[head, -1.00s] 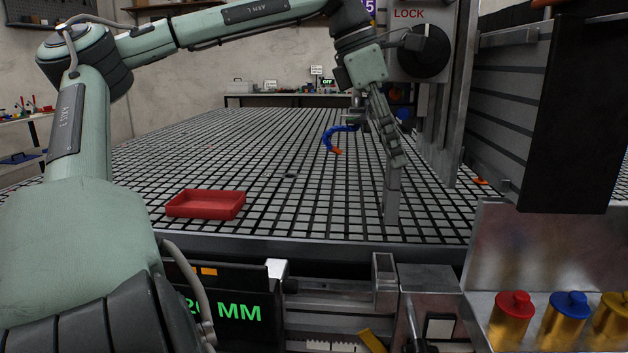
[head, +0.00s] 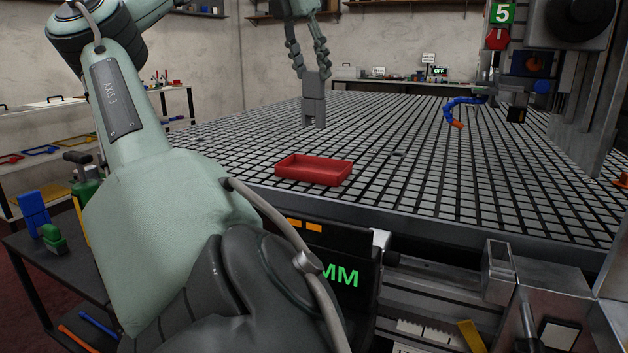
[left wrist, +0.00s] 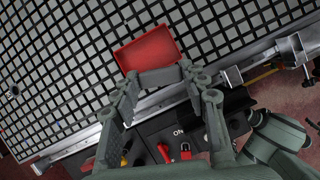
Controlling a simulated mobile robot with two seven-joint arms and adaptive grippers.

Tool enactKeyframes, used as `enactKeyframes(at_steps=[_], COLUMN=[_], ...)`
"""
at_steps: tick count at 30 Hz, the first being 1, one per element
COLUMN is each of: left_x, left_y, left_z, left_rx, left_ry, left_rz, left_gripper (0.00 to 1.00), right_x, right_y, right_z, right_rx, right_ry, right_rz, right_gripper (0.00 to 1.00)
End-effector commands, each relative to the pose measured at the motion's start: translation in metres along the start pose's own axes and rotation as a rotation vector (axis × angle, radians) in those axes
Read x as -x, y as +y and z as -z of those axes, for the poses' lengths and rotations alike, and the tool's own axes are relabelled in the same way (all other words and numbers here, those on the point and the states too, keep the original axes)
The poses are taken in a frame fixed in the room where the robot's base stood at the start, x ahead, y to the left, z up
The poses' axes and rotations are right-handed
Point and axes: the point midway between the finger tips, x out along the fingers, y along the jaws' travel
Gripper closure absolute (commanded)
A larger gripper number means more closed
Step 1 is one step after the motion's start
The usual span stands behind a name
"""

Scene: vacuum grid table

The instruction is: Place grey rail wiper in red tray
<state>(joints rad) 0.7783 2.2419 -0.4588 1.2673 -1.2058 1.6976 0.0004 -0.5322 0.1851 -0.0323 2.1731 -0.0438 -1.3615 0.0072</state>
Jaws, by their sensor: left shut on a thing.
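The grey rail wiper (head: 314,107) is a small blocky grey piece with a notched lower end. My left gripper (head: 312,68) points down and is shut on its upper part, holding it in the air. The red tray (head: 313,181) is shallow, looks empty and lies near the front edge of the grid table. In the head view the wiper appears just above and behind the tray. In the left wrist view the wiper (left wrist: 160,79) spans the two fingers, and the tray (left wrist: 148,48) lies beyond it, its near edge partly hidden. My right gripper is in neither view.
The grid table (head: 420,190) is mostly clear around the tray. A blue hose with an orange tip (head: 455,112) hangs at the right beside the machine column. A side bench with blue and green items (head: 40,225) stands at the left, beyond my arm.

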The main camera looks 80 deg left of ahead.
Motion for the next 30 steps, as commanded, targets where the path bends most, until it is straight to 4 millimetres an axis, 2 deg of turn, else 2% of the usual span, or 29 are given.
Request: enactKeyframes(at_steps=[1, 3, 6, 10, 14, 24, 30], left_x=[0.001, 0.001, 0.001, 0.0, -0.011, -0.079, -0.102], left_y=[0.021, 0.044, 0.068, 0.084, 0.083, 0.053, 0.044], left_z=[0.012, 0.026, 0.043, 0.055, 0.05, 0.002, -0.013], left_rx=[0.06, 0.129, 0.202, 0.253, 0.265, 0.263, 0.265], left_ry=[-0.004, -0.002, -0.002, 0.0, 0.002, 0.003, 0.001], left_rz=[-0.022, -0.051, -0.083, -0.104, -0.111, -0.109, -0.111], left_gripper=[0.9, 0.9, 0.9, 0.9, 0.9, 0.9, 0.9], right_x=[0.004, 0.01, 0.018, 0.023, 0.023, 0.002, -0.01], right_y=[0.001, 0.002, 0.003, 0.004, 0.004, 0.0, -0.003], right_z=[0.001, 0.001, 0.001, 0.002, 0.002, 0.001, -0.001], right_rx=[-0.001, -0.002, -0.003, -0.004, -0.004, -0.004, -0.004], right_ry=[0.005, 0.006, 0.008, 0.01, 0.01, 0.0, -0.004], right_rz=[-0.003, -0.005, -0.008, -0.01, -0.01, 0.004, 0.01], right_gripper=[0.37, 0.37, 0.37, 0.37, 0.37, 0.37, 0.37])
